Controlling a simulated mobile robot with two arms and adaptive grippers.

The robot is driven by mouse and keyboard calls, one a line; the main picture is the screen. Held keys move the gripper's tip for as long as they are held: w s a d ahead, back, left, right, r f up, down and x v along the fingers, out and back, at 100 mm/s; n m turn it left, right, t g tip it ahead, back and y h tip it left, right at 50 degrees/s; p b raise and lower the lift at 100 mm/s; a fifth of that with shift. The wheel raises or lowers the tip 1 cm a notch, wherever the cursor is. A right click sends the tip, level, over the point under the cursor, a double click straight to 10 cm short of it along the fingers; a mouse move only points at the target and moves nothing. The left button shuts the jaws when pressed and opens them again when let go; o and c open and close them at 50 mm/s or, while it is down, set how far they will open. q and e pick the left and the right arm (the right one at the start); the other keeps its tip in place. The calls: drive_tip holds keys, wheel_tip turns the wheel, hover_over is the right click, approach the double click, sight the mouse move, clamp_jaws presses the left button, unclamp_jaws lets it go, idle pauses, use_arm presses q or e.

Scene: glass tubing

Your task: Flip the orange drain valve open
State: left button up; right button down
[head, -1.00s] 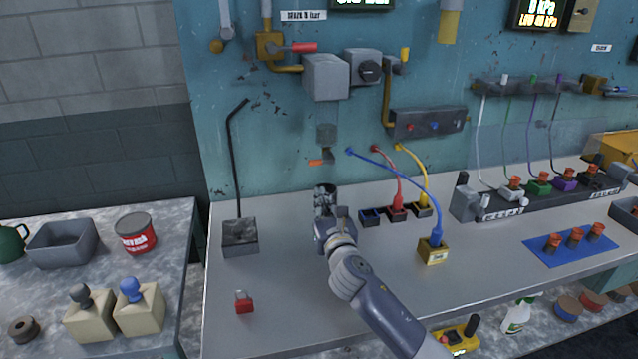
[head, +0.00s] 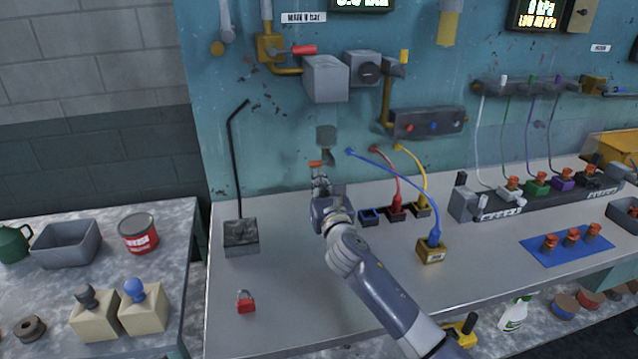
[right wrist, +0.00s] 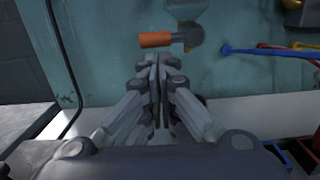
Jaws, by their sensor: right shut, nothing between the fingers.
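The orange drain valve handle (head: 316,163) sticks out to the left below a small grey cylinder (head: 326,135) on the teal panel. In the right wrist view the orange handle (right wrist: 155,40) lies level, pointing left from a grey valve body (right wrist: 189,34). My right gripper (head: 318,182) is just below the handle in the head view. In the right wrist view its closed fingertips (right wrist: 153,62) are just under the handle, with nothing between them. I cannot tell whether they touch the handle. My left gripper is not in view.
A grey open box (head: 241,238) with a black rod stands to the left. A red padlock (head: 246,302) lies at the front of the bench. Blue, red and yellow hoses run right of the valve to small blocks, including a yellow-brown one (head: 432,252).

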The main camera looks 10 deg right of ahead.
sight(310, 164)
drive_tip(key=shift+a+r+m, duration=0.2)
drive_tip(key=shift+m, duration=0.6)
drive_tip(key=shift+a+r+m+p, duration=0.1)
drive_tip(key=shift+r+m+p, duration=0.1)
drive_tip(key=shift+m+p, duration=0.15)
drive_tip(key=r+m+p, duration=0.1)
drive_tip(key=m, duration=0.1)
drive_tip(key=r+m+p, duration=0.1)
drive_tip(key=m, duration=0.1)
drive_tip(key=a+r+m+p, duration=0.1)
drive_tip(key=m, duration=0.2)
drive_tip(key=shift+h, duration=0.3)
drive_tip(key=m, duration=0.1)
drive_tip(key=r+m+p, duration=0.1)
drive_tip(key=m, duration=0.1)
drive_tip(key=r+m, duration=0.1)
drive_tip(key=shift+d+r+m+p, duration=0.1)
drive_tip(key=shift+d+m+p, duration=0.15)
drive_tip(key=shift+m+p, duration=0.15)
drive_tip(key=shift+d+r+m+g+p, duration=0.1)
drive_tip(key=shift+d+r+m+p, duration=0.15)
drive_tip(key=shift+m, duration=0.55)
drive_tip(key=shift+d+r+m+g+p, duration=0.1)
drive_tip(key=shift+d+r+m+p, duration=0.25)
drive_tip(key=shift+m, duration=0.4)
drive_tip(key=shift+d+r+m+g+p, duration=0.15)
drive_tip(key=shift+m+p, duration=0.2)
drive_tip(key=shift+m, duration=0.45)
drive_tip(key=shift+a, duration=0.1)
